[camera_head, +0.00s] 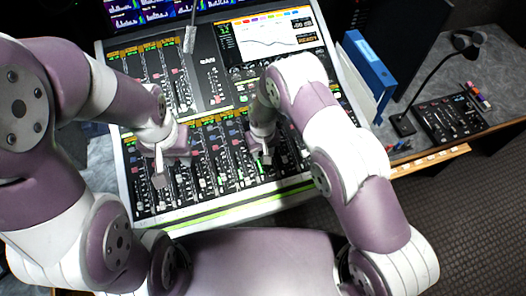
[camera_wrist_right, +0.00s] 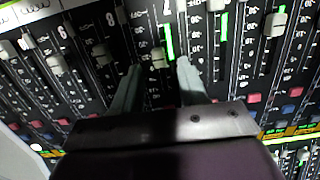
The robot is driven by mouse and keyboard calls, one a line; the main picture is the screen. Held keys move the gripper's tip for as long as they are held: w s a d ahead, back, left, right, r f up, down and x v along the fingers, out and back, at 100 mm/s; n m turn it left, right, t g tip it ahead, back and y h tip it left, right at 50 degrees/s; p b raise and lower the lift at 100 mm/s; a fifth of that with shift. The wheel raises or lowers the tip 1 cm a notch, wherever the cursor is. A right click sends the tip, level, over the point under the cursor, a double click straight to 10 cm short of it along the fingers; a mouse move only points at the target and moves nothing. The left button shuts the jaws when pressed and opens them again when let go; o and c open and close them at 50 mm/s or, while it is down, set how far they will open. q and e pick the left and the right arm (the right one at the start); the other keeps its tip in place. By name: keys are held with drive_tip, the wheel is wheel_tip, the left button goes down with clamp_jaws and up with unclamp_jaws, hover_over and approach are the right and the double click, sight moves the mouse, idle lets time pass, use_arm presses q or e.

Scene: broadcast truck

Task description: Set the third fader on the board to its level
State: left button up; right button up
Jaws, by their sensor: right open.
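The mixing board (camera_head: 232,207) fills the middle of the head view, with several rows of black channel strips and pale fader caps. My right gripper (camera_head: 264,154) is low over the right part of its lower fader section. In the right wrist view its two fingers (camera_wrist_right: 158,80) are apart, pointing at the panel. A pale fader cap (camera_wrist_right: 158,55) shows between or just beyond the fingertips; contact cannot be told. My left gripper (camera_head: 160,176) hangs over the lower left faders; its jaw opening is unclear. Which fader is the third cannot be told, as my arms hide part of the board.
A screen with a curve (camera_head: 264,41) is at the board's upper right. A thin stalk (camera_head: 190,38) rises over the board. A blue binder (camera_head: 370,62), a dark monitor, and a small black control box (camera_head: 450,118) with a gooseneck microphone (camera_head: 432,75) stand on the right desk.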

sight(265, 166)
drive_tip(key=shift+d+f, duration=0.25)
drive_tip(key=shift+f, duration=0.75)
drive_tip(key=shift+s+a+f, duration=0.1)
drive_tip(key=shift+a+f, duration=0.2)
drive_tip(key=shift+d, duration=0.15)
clamp_jaws()
drive_tip(key=shift+s+d+f, duration=0.1)
drive_tip(key=shift+s+d, duration=0.15)
drive_tip(key=shift+s, duration=0.55)
unclamp_jaws()
